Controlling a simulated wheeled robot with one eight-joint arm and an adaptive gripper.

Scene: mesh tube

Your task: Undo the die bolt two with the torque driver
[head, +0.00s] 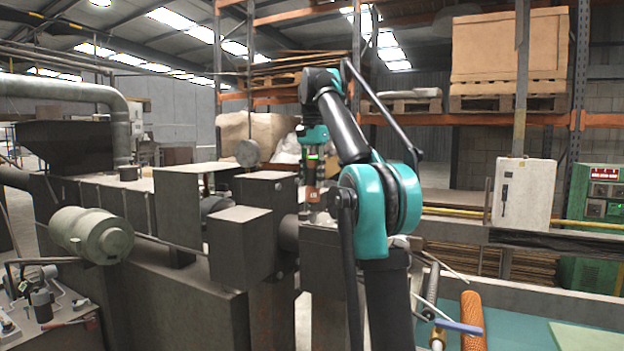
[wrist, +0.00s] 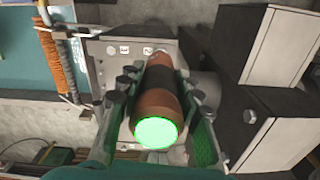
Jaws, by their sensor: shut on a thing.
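In the wrist view my gripper (wrist: 158,96) is shut on the torque driver (wrist: 160,103), an orange-brown cylinder with a dark band and a glowing green end facing the camera. The driver points away toward a grey die plate (wrist: 104,68) marked with small numbers, among them what looks like a 2 near the driver's far end. The driver's tip and any bolt under it are hidden behind its body, so I cannot tell whether they touch. In the head view my gripper (head: 311,180) holds the driver (head: 312,196) upright among the grey machine blocks.
Grey blocks (wrist: 262,42) stand close to the right of my gripper in the wrist view. An orange mesh tube (head: 472,320) stands at the lower right in the head view, by a teal bench top (head: 530,335). A tool tray (head: 50,318) is at lower left.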

